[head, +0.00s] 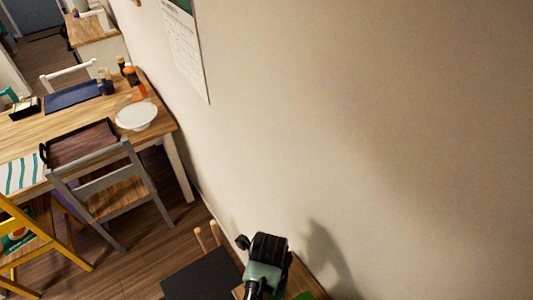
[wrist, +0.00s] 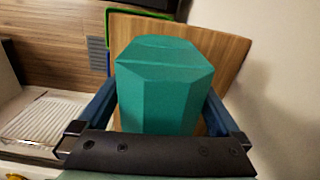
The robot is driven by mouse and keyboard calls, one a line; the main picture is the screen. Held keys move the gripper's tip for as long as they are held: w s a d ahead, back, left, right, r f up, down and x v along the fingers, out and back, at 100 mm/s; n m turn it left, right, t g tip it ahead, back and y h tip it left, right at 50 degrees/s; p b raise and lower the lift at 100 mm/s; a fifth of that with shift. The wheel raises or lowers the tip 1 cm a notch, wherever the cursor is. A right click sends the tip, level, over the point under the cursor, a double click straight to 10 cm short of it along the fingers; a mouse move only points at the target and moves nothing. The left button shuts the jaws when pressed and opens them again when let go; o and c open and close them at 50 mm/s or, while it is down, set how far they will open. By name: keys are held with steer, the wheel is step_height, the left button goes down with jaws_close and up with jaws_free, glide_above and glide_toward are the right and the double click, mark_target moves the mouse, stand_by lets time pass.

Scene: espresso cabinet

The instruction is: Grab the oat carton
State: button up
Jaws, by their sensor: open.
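A teal-green faceted block (wrist: 163,95) fills the middle of the wrist view. It looks like a carton, but no label shows, so I cannot tell for sure that it is the oat carton. My gripper (wrist: 162,88) is open, with one blue finger to the left of the block and one to the right. The block lies between the fingers. Whether either finger touches it is unclear, and its lower part is hidden by the black bar of my gripper. In the head view a black and pale-green shape at the bottom is too unclear to name.
A wooden panel (wrist: 228,50) stands behind the block, with a plain wall (wrist: 285,80) at the right. In the head view, a wooden table (head: 25,128) with a tray (head: 82,143) and white bowl (head: 136,116) stands left. A grey chair (head: 110,190) stands before it.

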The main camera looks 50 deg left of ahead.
steer(key=c, duration=1.1)
steer(key=shift+r, duration=0.15)
